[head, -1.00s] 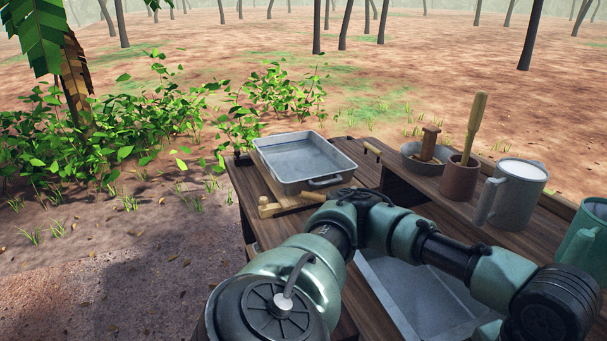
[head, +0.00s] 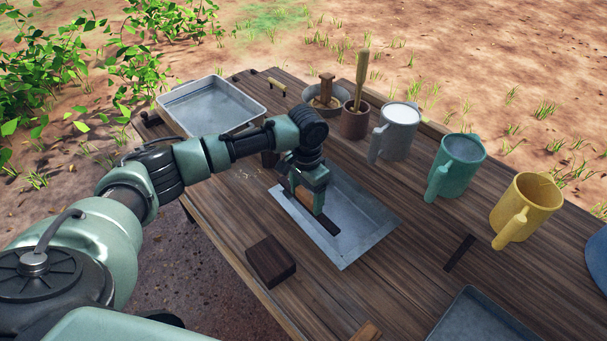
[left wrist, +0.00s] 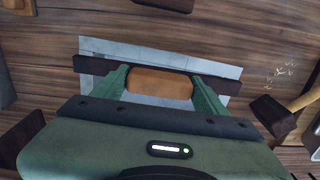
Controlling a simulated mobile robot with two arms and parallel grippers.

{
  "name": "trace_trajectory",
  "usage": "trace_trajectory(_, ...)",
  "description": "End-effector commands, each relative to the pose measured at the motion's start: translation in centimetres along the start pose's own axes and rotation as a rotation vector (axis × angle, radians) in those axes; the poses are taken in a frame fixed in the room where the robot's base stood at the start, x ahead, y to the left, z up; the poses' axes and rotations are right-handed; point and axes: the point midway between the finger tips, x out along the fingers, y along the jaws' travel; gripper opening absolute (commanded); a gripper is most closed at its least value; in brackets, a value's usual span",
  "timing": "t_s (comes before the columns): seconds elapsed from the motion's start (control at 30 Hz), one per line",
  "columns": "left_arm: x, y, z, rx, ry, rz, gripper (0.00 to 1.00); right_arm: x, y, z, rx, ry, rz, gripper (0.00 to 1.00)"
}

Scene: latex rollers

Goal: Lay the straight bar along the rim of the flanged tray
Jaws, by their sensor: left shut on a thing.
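The straight bar (head: 327,224) is dark and thin; in the left wrist view (left wrist: 90,65) it runs crosswise, its ends sticking out past both fingers. My left gripper (head: 305,200) points down over the flanged tray and is shut on the bar by a tan block-like grip (left wrist: 160,84) between its fingers, which also show in the left wrist view (left wrist: 162,92). The flanged tray (head: 372,232) is shallow grey metal on the table. The bar is over its left part, roughly along the long side; I cannot tell whether they touch. My right gripper is not in view.
A dark block (head: 271,261) lies in front of the tray. A deeper grey pan (head: 215,105) stands behind left. Mugs, including a green one (head: 456,165) and a yellow one (head: 527,207), line the back right. A dark strip (head: 459,253) lies right of the tray.

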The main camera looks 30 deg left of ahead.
Motion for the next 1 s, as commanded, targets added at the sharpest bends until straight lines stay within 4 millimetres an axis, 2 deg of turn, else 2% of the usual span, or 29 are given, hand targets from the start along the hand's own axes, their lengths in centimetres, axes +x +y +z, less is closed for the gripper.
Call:
trace_trajectory(0.03,-0.4,-0.4,0.0,0.010,0.000,0.002,0.16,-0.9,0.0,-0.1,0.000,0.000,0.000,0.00)
trace_trajectory(0.47,0.1,-0.9,-0.1,0.029,0.003,0.001,0.16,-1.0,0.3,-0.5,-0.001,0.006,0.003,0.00)
trace_trajectory(0.67,-0.2,-0.8,0.1,0.028,0.000,0.002,0.16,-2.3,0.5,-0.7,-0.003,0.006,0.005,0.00)
trace_trajectory(1.0,4.3,-0.8,0.0,0.027,0.001,0.003,0.16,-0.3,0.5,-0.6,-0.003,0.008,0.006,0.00)
